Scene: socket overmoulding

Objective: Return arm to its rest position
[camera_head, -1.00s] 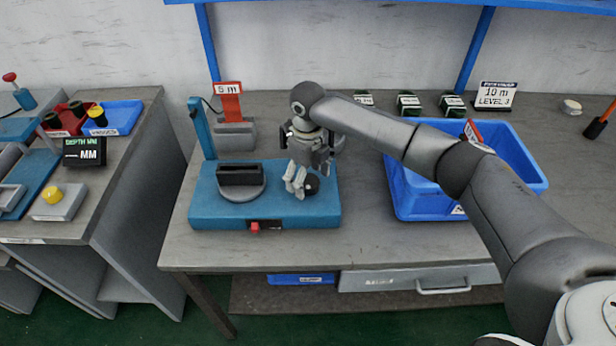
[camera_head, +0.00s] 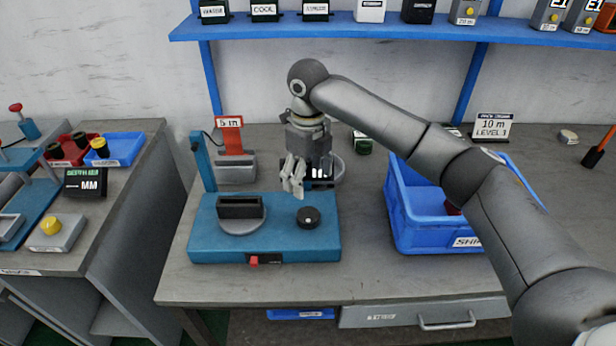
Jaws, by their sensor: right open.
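My right arm reaches in from the right side of the head view, over the blue bin, with its elbow raised. My right gripper (camera_head: 293,180) hangs downward above the back edge of the blue machine base (camera_head: 270,245). Its fingers are open and I see nothing between them. It is apart from the black knob (camera_head: 308,217) on the base, which lies just in front and below. My left arm and left gripper are not in this view.
A blue bin (camera_head: 401,214) stands right of the machine under my forearm. The 5 m sign (camera_head: 230,134) and blue post (camera_head: 203,165) stand behind the machine. A blue shelf (camera_head: 400,29) holding several boxes runs above. The table front (camera_head: 250,287) is clear.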

